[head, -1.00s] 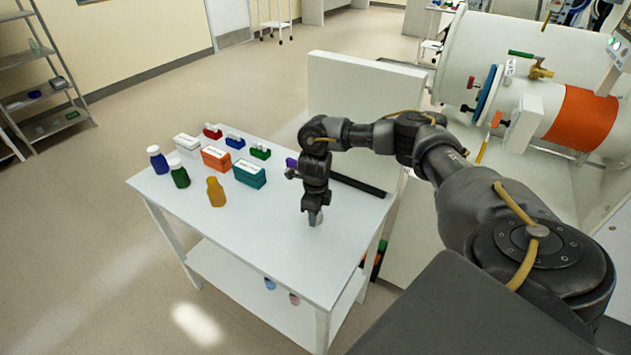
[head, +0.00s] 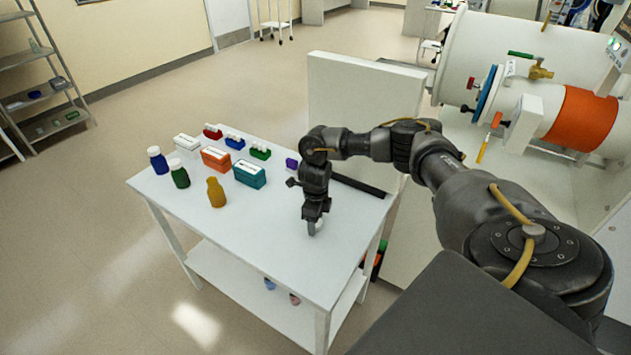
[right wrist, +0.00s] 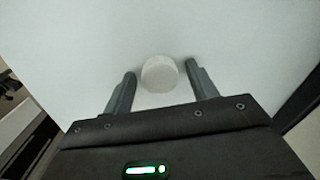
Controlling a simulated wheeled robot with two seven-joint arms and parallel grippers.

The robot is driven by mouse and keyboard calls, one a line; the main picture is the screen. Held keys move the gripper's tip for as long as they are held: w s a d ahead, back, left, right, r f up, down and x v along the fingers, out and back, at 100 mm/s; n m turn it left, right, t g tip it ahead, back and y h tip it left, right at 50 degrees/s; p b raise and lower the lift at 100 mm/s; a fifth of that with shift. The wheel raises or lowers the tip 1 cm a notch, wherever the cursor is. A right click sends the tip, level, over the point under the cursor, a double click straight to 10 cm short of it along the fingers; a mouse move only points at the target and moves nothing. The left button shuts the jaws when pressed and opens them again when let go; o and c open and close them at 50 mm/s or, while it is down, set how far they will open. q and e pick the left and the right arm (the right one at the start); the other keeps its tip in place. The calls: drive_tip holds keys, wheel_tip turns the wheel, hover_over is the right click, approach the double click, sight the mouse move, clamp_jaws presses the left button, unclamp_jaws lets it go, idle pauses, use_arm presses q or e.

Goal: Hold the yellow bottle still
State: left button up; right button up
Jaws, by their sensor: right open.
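The yellow bottle (head: 216,193) stands upright on the white table, in front of the orange and teal boxes. My right gripper (head: 313,228) is well to the right of it, pointing down over the table's right part. In the right wrist view its fingers (right wrist: 160,78) are open, one on each side of a round whitish object (right wrist: 159,74), seen from above. I cannot tell whether the fingers touch this object. The yellow bottle is not in the right wrist view. My left gripper is not in view.
On the white table (head: 262,238), a green bottle (head: 180,176), a blue bottle (head: 158,161), a white box (head: 187,146), an orange box (head: 216,159) and a teal box (head: 249,174) stand near the yellow bottle. The surface between the yellow bottle and my right gripper is clear.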

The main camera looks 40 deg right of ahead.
drive_tip(key=shift+r+p, duration=0.25)
drive_tip(key=shift+p, duration=0.05)
drive_tip(key=shift+w+r+b, duration=0.1)
drive_tip(key=shift+r+b, duration=0.2)
drive_tip(key=shift+r, duration=0.05)
wheel_tip(320, 180, up, 11)
drive_tip(key=shift+a, duration=0.1)
